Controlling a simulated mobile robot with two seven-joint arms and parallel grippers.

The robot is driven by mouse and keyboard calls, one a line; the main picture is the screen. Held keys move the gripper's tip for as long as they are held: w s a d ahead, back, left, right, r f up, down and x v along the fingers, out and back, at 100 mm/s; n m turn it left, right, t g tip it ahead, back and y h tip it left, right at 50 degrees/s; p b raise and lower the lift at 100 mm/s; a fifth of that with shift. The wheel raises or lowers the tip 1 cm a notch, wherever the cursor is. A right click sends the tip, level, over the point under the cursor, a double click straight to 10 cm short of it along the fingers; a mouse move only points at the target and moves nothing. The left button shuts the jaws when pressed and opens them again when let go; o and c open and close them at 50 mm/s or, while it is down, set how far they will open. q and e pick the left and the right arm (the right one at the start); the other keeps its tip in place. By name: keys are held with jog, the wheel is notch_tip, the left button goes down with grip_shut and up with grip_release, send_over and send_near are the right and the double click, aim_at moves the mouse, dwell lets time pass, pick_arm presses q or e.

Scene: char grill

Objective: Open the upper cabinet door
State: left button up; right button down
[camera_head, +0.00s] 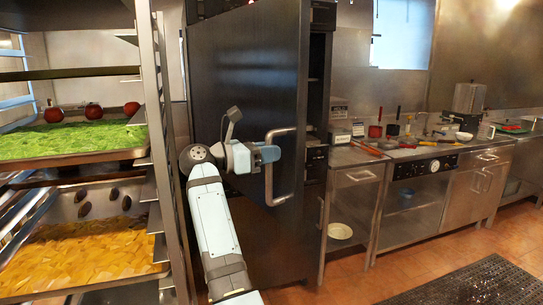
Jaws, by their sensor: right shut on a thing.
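The upper cabinet door (245,75) is a tall dark metal panel in the middle of the head view. A silver bar handle (291,170) is fixed near its right edge. My right gripper (268,157) is shut on the left upright part of this handle; its fingers partly hide the bar. The door seems to stand ajar, with a narrow dark strip of the cabinet (319,75) showing past its right edge. My left gripper is not in view.
A tray rack with green food (70,142) and yellow food (80,253) stands close on the left. A steel counter (350,157) with tools runs along the right. The tiled floor (370,278) is clear before it, with a dark mat (470,288) at the lower right.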

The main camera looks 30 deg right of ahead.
jog(key=shift+a, duration=0.5)
jog(key=c, duration=1.1)
grip_release()
send_near(288, 62)
jog(key=d, duration=0.4)
jog(key=shift+s+d, duration=0.25)
